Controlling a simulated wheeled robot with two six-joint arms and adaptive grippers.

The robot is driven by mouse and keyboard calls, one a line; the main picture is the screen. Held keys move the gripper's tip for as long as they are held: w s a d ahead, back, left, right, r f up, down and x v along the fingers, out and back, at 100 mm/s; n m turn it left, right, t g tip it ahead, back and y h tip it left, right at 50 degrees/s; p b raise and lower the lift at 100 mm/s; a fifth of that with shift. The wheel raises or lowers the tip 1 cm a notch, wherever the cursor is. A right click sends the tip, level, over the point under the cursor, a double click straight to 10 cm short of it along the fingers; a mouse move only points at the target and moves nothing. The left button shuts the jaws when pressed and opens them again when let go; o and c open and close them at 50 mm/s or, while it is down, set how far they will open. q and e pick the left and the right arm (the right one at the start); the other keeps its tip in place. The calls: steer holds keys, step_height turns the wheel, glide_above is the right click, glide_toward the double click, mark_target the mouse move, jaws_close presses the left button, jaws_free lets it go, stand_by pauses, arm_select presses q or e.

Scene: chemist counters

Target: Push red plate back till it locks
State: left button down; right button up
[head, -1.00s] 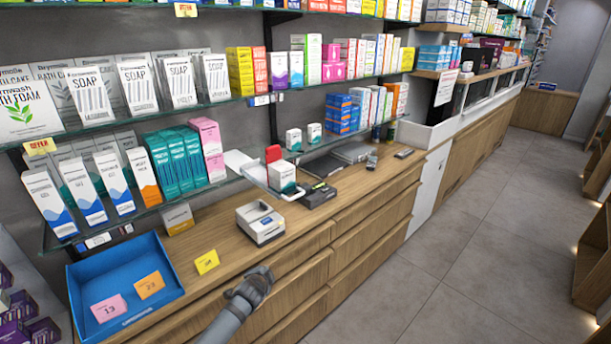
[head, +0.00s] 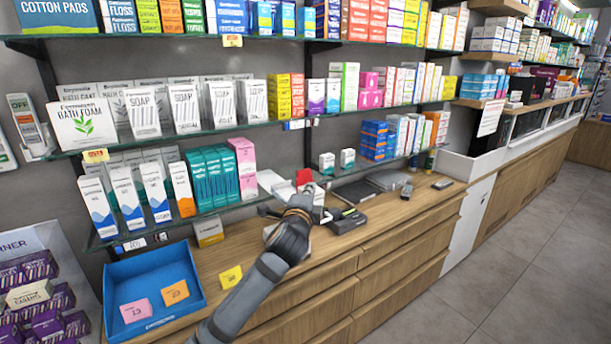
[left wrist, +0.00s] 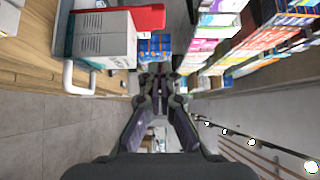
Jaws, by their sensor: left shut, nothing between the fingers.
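The red plate (head: 304,177) stands on the counter under the lower shelf, just behind the fingers of my left gripper (head: 308,194) in the head view. It also shows in the left wrist view (left wrist: 148,17), at the top, beside a white and teal box (left wrist: 103,38) with a white handle (left wrist: 68,80). My left gripper also shows in the left wrist view (left wrist: 157,78), shut and empty. There it lies to the right of the box and below the red plate, seemingly apart from both. In the head view the gripper hides most of the box. My right gripper is not in view.
A glass shelf (head: 225,207) with boxes overhangs the back of the counter (head: 345,250). A blue tray (head: 150,285) with two cards and a yellow card (head: 231,277) lie to the left. A dark device (head: 346,221) lies right of the gripper.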

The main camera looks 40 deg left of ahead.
mark_target(307, 173)
arm_select(q)
steer(key=w+a+p, duration=0.1)
steer(key=w+a, duration=0.1)
steer(key=w+a+p, duration=0.1)
steer(key=w+a, duration=0.1)
steer(key=w, duration=0.1)
steer(key=shift+a+r, duration=0.1)
steer(key=shift+w+a+p, duration=0.2)
steer(key=shift+a+p, duration=0.15)
steer(key=shift+a, duration=0.4)
steer(key=shift+w, duration=0.1)
